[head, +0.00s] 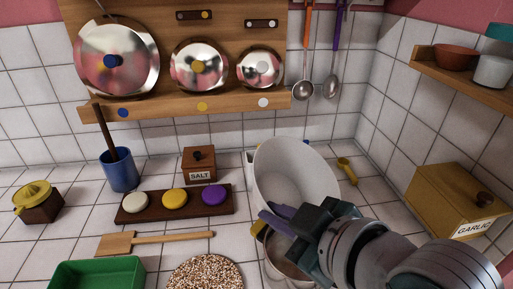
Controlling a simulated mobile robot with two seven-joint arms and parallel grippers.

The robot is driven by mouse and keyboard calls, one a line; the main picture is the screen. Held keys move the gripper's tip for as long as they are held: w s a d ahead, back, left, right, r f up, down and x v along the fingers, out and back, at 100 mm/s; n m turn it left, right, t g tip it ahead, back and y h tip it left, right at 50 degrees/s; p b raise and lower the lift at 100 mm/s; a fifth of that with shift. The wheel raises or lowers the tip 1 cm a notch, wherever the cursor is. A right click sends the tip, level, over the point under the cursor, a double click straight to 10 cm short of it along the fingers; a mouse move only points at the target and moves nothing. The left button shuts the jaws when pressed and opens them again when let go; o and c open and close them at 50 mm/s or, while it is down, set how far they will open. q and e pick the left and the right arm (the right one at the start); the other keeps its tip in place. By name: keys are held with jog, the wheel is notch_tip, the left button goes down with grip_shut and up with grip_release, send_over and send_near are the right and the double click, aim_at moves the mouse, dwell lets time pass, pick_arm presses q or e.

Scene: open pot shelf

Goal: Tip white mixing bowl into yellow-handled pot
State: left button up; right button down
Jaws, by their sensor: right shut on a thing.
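The white mixing bowl (292,165) is tilted steeply, with its open side turned toward me. Its inside looks plain white. My right gripper (277,217) is shut on the bowl's near, lower edge; the gripper and wrist hide part of that edge. The yellow-handled pot (287,266) is a silvery pot just below the bowl and gripper, with a bit of yellow handle showing at its upper left. Bowl, gripper and arm cover much of the pot, so I cannot tell what is in it. My left gripper is not in view.
Behind are a rack with coloured discs (224,210), a salt box (199,164) and a blue crock (121,175). A garlic box (447,200) stands right.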

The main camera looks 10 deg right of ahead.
jog(key=shift+w+a+r+n+g+h+p, duration=0.1)
jog(key=shift+r+n+g+h+p, duration=0.45)
jog(key=shift+p, duration=1.5)
jog(key=shift+r+n+g+h+p, duration=0.1)
jog(key=shift+r+g+h+p, duration=0.8)
jog(key=shift+p, duration=1.15)
jog(key=shift+f+g+h+p, duration=0.2)
jog(key=shift+g+h+p, duration=0.1)
jog(key=shift+g+h, duration=0.15)
jog(key=shift+f+h, duration=0.1)
jog(key=shift+h, duration=0.2)
